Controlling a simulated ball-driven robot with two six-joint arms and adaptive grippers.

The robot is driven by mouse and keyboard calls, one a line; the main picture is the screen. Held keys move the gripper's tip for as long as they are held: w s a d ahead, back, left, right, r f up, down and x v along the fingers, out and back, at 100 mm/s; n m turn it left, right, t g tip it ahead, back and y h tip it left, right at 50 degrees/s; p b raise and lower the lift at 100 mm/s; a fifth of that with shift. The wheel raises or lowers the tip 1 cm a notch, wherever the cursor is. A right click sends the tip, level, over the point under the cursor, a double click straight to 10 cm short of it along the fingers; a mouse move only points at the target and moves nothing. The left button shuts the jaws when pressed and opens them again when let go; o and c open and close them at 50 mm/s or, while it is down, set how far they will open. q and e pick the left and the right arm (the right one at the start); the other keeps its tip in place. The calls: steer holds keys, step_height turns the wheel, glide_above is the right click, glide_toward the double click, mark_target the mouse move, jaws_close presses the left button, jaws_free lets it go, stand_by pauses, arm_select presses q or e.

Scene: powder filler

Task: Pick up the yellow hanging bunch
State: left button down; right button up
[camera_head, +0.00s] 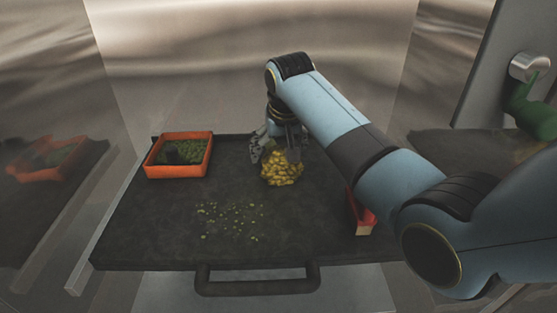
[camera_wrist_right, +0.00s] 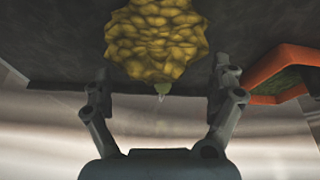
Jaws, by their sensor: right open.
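The yellow bunch (camera_head: 283,171), a lumpy cluster, sits on the dark tray (camera_head: 140,225) right of its middle. In the right wrist view the bunch (camera_wrist_right: 157,42) shows large at top centre, with a small green tip pointing toward the gripper. My right gripper (camera_head: 276,152) reaches down at the bunch's far side, its fingers close to it. In the wrist view the open fingers (camera_wrist_right: 160,85) are spread to either side of the green tip. No grip shows, and contact cannot be told. My left gripper is not in view.
An orange container (camera_head: 178,172) with green contents stands at the tray's back left. A red-edged item (camera_head: 362,215) is partly hidden behind my right arm. Small yellow-green bits (camera_head: 230,220) lie scattered in front of the bunch. Shiny metal walls surround the tray.

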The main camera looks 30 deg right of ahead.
steer(key=x, duration=0.4)
steer(key=shift+s+d+f, duration=0.1)
steer(key=shift+s+f, duration=0.05)
steer(key=shift+f, duration=0.4)
steer(key=c, duration=1.4)
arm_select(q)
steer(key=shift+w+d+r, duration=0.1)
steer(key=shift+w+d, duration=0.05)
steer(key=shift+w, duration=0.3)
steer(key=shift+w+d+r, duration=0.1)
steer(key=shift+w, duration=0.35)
arm_select(e)
steer(key=shift+c, duration=0.9)
